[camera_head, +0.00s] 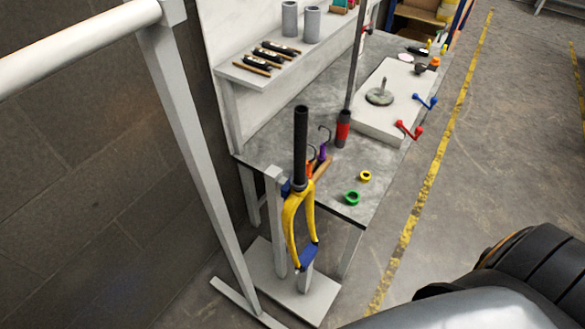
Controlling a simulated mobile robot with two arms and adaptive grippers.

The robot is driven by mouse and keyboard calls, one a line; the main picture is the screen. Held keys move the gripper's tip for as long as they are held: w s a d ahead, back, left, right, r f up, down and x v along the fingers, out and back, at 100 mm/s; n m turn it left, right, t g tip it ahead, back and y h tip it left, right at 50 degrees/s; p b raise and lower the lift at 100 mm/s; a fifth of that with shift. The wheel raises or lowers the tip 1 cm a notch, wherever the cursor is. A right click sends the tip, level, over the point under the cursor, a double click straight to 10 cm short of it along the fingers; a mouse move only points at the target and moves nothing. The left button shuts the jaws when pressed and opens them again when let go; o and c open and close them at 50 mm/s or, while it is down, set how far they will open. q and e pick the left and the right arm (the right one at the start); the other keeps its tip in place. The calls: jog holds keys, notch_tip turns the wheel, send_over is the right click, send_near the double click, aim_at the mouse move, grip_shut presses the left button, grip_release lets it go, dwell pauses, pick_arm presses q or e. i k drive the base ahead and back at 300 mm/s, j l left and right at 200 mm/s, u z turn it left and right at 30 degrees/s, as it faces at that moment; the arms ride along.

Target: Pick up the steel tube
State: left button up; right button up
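Nothing in view is plainly marked as the steel tube, and I cannot tell which thing it is. Two short grey upright cylinders, a left one (290,18) and a right one (311,23), stand on the wall shelf above the bench. A thin, tall grey rod (356,65) rises from the bench beside a red and black cylinder (343,130). A dark upright tube (300,145) tops a yellow fork (291,222) held at a stand in front of the bench. Neither of my grippers is in view.
The grey bench (290,135) carries a pale slab (388,110), red (409,130) and blue (425,102) handled tools, and green (352,198) and yellow (365,176) rings. Several dark-handled tools lie on the shelf (238,75). A white rail frame (190,130) stands at left. Floor right of the bench is clear.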

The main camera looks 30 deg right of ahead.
aim_at(342, 122)
jog(key=z, duration=0.9)
jog(key=l+u, duration=0.15)
jog(key=l, duration=0.35)
jog(key=k+l+u, duration=0.15)
jog(key=l, duration=0.35)
